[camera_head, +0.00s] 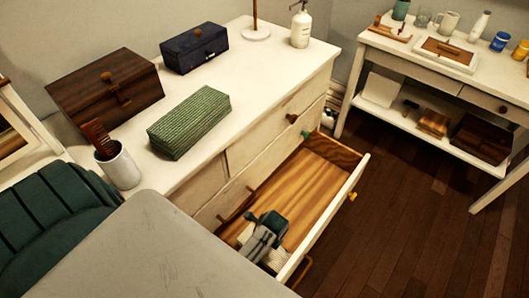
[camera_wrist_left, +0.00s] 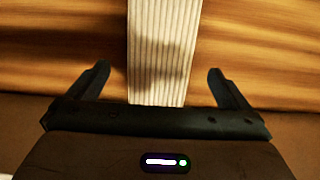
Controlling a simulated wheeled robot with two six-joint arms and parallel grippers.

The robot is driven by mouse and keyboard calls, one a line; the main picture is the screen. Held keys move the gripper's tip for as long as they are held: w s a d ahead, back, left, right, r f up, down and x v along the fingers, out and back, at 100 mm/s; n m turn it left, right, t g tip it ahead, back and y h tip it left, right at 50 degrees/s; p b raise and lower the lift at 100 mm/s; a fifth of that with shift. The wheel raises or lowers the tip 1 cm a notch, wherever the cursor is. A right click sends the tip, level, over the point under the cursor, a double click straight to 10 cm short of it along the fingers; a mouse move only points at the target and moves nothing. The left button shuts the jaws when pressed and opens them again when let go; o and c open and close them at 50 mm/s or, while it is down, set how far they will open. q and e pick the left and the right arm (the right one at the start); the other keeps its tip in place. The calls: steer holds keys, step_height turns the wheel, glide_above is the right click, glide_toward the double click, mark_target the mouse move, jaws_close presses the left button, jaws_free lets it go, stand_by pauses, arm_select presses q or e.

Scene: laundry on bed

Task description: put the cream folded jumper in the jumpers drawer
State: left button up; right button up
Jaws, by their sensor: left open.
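The cream folded jumper (camera_wrist_left: 164,45) shows in the left wrist view as a ribbed, pale upright strip against brown wood. It lies in the open wooden drawer (camera_head: 318,190) of the white dresser; in the head view only pale parts of it show around my gripper. My left gripper (camera_head: 264,228) is low inside the drawer, near its front left end. In the left wrist view its two fingers (camera_wrist_left: 158,84) are spread, one to each side of the jumper, with visible gaps. My right gripper is not in view.
On the dresser top (camera_head: 270,75) are a green folded knit (camera_head: 189,121), a brown box (camera_head: 104,90), a dark blue box (camera_head: 194,47), a pump bottle (camera_head: 301,26) and a white cup (camera_head: 118,166). A grey flat surface (camera_head: 170,250) is at the lower left. The drawer's far part is empty.

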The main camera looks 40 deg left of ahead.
arm_select(q)
step_height(320, 180, up, 5)
steer(key=s+a+f+n, duration=0.2)
steer(key=s+n, duration=0.2)
steer(key=n, duration=0.1)
steer(key=s+a+f+n+t, duration=0.1)
steer(key=s+a+f+n, duration=0.1)
steer(key=n, duration=0.4)
steer(key=s+a+f+n, duration=0.2)
steer(key=s+f+n, duration=0.1)
steer(key=s+n, duration=0.3)
steer(key=shift+s+f+t+h+p, duration=0.3)
steer(key=shift+t+h, duration=0.1)
steer(key=shift+s+a+f+n, duration=0.2)
steer(key=shift+s+n, duration=0.15)
steer(key=shift+n, duration=0.35)
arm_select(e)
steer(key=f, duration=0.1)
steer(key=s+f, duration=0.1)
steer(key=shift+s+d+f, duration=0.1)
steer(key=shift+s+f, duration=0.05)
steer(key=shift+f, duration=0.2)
